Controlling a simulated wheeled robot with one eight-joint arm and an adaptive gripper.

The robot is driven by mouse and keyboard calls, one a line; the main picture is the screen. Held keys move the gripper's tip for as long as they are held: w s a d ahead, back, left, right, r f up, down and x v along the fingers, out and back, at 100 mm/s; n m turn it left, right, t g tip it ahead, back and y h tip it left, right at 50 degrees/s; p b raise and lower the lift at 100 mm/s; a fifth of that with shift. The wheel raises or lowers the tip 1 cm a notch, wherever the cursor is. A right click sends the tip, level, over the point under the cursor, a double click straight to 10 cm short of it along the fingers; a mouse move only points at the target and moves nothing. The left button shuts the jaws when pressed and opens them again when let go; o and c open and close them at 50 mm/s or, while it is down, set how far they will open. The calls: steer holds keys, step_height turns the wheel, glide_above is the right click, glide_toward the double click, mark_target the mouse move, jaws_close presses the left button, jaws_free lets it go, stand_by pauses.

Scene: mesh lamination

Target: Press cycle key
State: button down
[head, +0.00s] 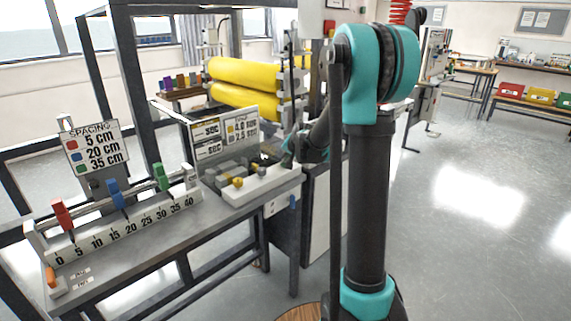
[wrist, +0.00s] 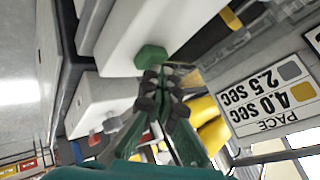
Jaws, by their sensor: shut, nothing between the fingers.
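A green key (wrist: 151,56) with a faceted outline sits on a white block in the wrist view. I take it to be the cycle key, though no label on it is readable. My gripper (wrist: 163,84) is shut and empty, with its dark fingertips right beside the green key. I cannot tell whether they touch it. In the head view my gripper (head: 289,160) is over the right end of the white key block (head: 262,188), and the green key is hidden there.
A pace sign (wrist: 275,98) reads 4.0 and 2.5 sec. A yellow knob (head: 238,182) stands on the panel left of my gripper. Yellow rollers (head: 245,74) lie behind. A spacing rail (head: 130,224) with red, blue and green sliders is at left. Floor at right is clear.

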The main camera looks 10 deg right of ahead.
steer(key=shift+r, duration=0.75)
steer(key=shift+r, duration=2.5)
steer(key=s+d+f+n+g, duration=0.1)
steer(key=s+f, duration=0.4)
steer(key=s, duration=0.8)
steer(key=s+d+f+n+g+h, duration=0.1)
steer(key=s+f, duration=0.5)
steer(key=s, duration=0.8)
steer(key=s+d+f+n+g+h, duration=0.1)
steer(key=s+f+n, duration=0.3)
steer(key=s, duration=1)
steer(key=shift+d+f+n+g, duration=0.3)
steer(key=shift+d+f+g, duration=0.15)
steer(key=shift+f+g, duration=0.4)
